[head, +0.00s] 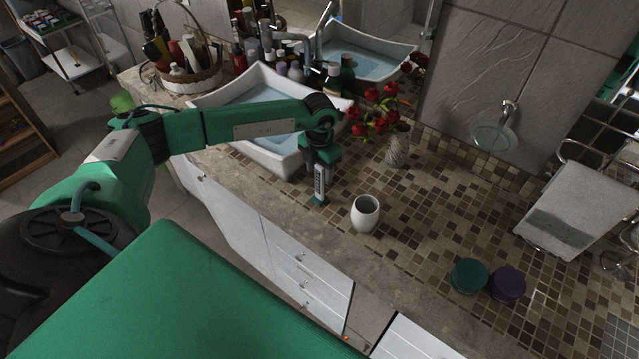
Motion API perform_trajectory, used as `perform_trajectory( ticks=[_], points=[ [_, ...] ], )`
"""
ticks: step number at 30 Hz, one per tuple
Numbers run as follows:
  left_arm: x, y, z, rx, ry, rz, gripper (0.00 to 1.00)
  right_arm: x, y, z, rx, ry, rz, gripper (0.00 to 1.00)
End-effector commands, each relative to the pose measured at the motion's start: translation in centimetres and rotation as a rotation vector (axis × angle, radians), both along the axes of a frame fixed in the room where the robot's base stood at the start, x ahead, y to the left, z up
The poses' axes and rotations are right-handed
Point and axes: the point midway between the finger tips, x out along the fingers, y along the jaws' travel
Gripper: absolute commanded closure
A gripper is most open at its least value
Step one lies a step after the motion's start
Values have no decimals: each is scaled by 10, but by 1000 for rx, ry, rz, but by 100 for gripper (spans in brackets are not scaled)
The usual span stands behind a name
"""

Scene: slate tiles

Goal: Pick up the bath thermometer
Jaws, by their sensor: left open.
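My left arm reaches in from the left over the counter. My left gripper (319,199) points down at the tiled counter top, between the sink and a white cup. It is open, with its fingertips low over the counter. I cannot make out a bath thermometer for certain; the gripper and wrist cover the spot beneath them. My right gripper is not in view.
A white cup (365,213) stands just right of the gripper. The white sink (270,148) lies behind my forearm. A patterned vase (397,147) with red roses stands behind the cup. A teal round container (468,275) and a purple one (507,284) sit at right.

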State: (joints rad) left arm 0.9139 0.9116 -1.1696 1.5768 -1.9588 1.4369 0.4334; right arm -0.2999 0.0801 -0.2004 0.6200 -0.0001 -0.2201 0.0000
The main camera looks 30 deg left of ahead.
Motion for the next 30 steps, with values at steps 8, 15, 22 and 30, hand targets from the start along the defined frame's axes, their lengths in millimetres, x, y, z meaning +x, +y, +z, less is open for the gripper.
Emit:
perform_trajectory(
  ticks=[8,15,22,30],
  points=[
    [0,0,-23,0,1,1,47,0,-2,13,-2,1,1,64],
    [0,0,-23,0,1,1,61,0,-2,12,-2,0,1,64],
    [0,0,-23,0,1,1,100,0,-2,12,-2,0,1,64],
    [0,0,-22,0,0,0,100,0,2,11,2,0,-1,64]
  ],
)
